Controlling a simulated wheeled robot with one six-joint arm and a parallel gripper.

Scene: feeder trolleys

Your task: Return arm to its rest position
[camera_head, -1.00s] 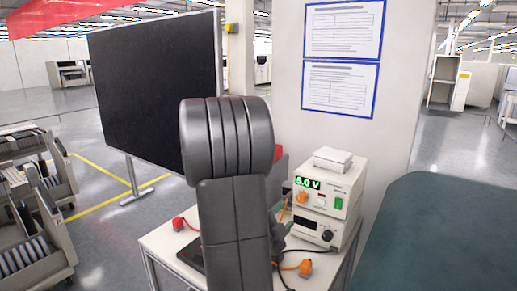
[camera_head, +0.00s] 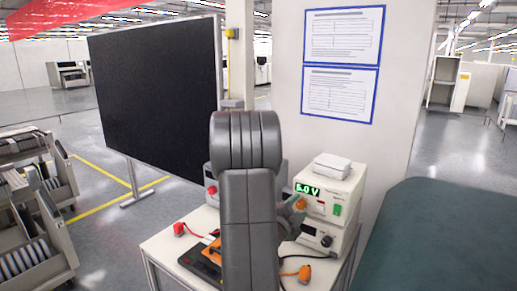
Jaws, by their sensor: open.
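My arm stands upright in the middle of the view, and its thick grey links cover part of the white table. Beyond its right edge a small grey-green part shows, which looks like my gripper (camera_head: 293,214), mostly hidden behind the arm. It is open and appears beside the orange plug on the front of the white power supply (camera_head: 345,190). From this view I cannot tell whether it touches the plug. The display of the supply is lit green and reads about 5.0 V.
The white table (camera_head: 165,241) carries a red plug (camera_head: 179,229), a black and orange device (camera_head: 206,257) and a loose orange plug (camera_head: 304,274) at the right. A black panel (camera_head: 155,95) stands behind. Trolleys (camera_head: 35,225) stand at the left, a pillar (camera_head: 400,100) at the right.

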